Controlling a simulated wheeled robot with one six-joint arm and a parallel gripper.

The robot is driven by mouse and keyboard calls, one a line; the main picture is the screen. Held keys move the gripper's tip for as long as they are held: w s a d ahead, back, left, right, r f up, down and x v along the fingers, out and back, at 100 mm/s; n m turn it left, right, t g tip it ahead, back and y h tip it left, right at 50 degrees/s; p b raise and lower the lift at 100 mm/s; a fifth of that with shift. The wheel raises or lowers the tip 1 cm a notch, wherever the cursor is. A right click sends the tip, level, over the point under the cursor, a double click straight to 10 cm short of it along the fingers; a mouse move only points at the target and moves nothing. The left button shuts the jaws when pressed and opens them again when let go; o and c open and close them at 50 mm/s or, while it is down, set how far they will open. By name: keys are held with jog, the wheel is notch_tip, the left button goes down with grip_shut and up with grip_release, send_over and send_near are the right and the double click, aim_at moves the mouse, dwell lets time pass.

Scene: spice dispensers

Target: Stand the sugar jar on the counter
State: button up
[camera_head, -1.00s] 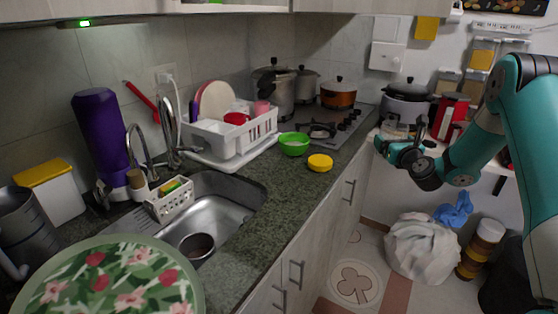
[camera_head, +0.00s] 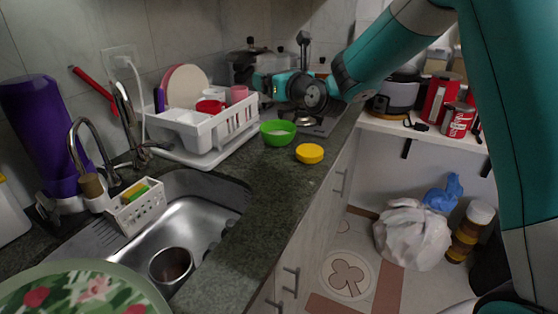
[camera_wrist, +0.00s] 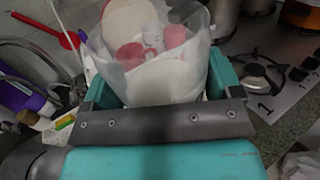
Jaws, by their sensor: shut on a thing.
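The sugar jar (camera_wrist: 165,82) is a clear, see-through jar with white contents low inside and an open top. In the wrist view it sits between the two teal fingers of my gripper (camera_wrist: 160,92), which is shut on it. In the head view my gripper (camera_head: 268,86) is above the back part of the dark green counter (camera_head: 262,185), beside the dish rack and near the stove. The jar is hard to make out in the head view, so I cannot tell its clearance from the counter.
The sink (camera_head: 200,215) is front left. Bare counter lies between sink and lid.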

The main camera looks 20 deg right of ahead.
jog(key=shift+s+a+r, duration=0.2)
jog(key=shift+a+r, duration=0.05)
jog(key=shift+a, duration=0.3)
jog(key=shift+s+a+f, duration=0.1)
jog(key=shift+a+f, duration=0.05)
jog(key=shift+f, duration=0.2)
jog(key=shift+f+b, duration=2.4)
jog(key=shift+f, duration=7.05)
jog(key=shift+f, duration=0.1)
